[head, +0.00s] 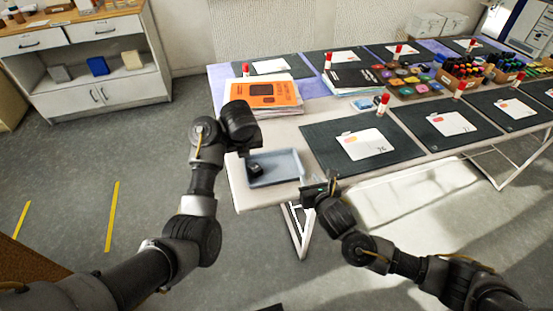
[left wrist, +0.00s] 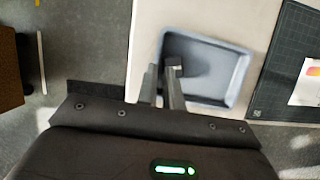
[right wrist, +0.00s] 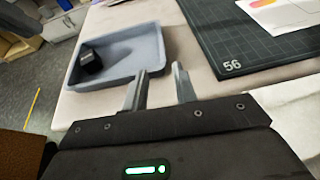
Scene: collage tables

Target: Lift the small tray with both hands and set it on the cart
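The small grey-blue tray (head: 290,166) lies on the front left end of the pale table. My left gripper (head: 244,152) points down at the tray's left rim. In the left wrist view its fingers (left wrist: 160,72) are close together with a narrow gap; whether they touch the rim is unclear. My right gripper (head: 331,187) is by the table's front edge, right of the tray. Its fingers (right wrist: 162,72) are apart and empty, close to the tray's corner.
A white shelf unit (head: 90,62) stands at the back left. The grey floor between it and the table is mostly clear.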

